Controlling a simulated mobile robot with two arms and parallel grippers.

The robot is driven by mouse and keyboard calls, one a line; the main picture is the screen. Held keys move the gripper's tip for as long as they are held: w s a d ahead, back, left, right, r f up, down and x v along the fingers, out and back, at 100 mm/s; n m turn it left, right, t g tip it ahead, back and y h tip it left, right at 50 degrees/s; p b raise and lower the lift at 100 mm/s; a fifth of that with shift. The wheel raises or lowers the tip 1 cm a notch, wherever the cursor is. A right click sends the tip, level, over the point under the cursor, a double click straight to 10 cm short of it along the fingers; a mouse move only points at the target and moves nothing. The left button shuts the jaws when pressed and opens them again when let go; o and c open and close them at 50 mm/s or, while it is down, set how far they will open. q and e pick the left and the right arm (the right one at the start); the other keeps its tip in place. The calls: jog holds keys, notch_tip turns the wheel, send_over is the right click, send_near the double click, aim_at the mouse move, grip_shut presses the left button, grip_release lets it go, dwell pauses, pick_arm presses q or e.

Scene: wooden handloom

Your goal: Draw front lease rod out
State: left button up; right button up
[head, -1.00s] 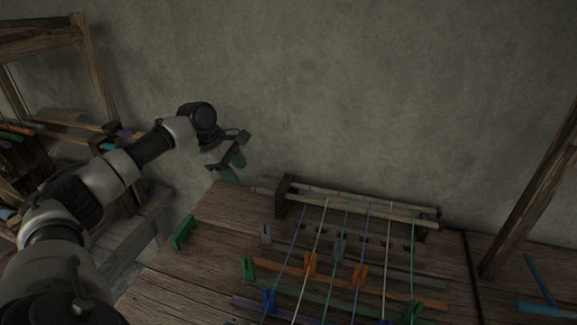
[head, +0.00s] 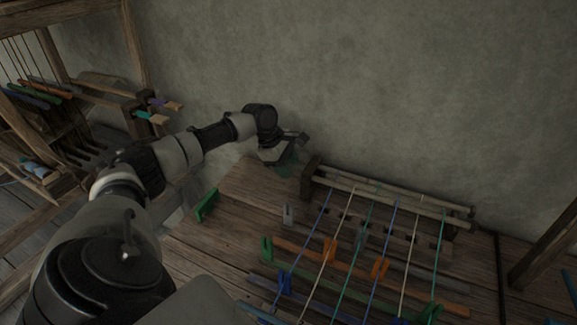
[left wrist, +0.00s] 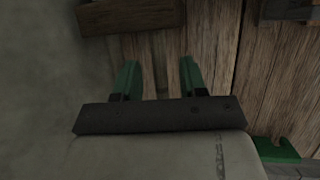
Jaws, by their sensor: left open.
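Two pale lease rods lie crosswise in a dark wooden holder (head: 311,177) at the back of the table. The front lease rod (head: 388,205) runs nearer to me, and the back rod (head: 430,199) lies behind it. Coloured threads cross them. My left gripper (head: 288,165) is just left of the holder, by the rods' left end, which it hides in the head view. In the left wrist view its green fingertips (left wrist: 158,78) are apart. Pale strips of wood show between them, below the holder's dark block (left wrist: 130,15); I cannot tell whether either finger touches a rod. My right gripper is out of view.
The wooden table (head: 245,178) is bare left of the holder. Several coloured clips and bars lie in front of it, with a green clip (head: 205,206) at the left edge. A grey wall (head: 400,80) rises close behind. A wooden loom frame (head: 135,50) stands at far left.

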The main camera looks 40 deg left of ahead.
pick_arm(q)
jog(key=shift+w+f, duration=0.1)
jog(key=shift+f, duration=0.1)
grip_shut()
dwell(0.3)
